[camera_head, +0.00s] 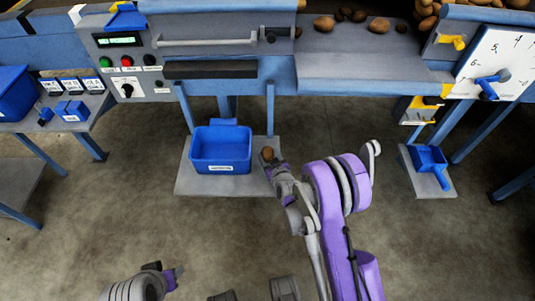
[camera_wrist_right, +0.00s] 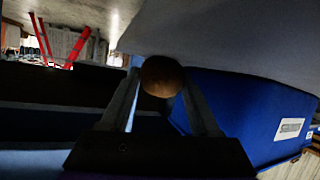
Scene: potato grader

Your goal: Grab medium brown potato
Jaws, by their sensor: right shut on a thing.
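A brown potato (camera_head: 267,153) is held at the tip of my right gripper (camera_head: 272,163), low in front of the machine and just right of a blue bin. In the right wrist view, the potato (camera_wrist_right: 161,76) sits between the two fingers of my right gripper (camera_wrist_right: 163,90), which are shut on it. Several other brown potatoes, such as one potato (camera_head: 324,23), lie on the grey chute at the top. My left gripper (camera_head: 177,272) shows at the bottom left, away from everything; its fingers are too small to read.
The blue bin (camera_head: 221,168) with a white label stands on a low grey platform (camera_head: 193,187). A control panel (camera_head: 126,60) with buttons is above left. A blue scoop (camera_head: 428,158) rests at right. The floor in front is clear.

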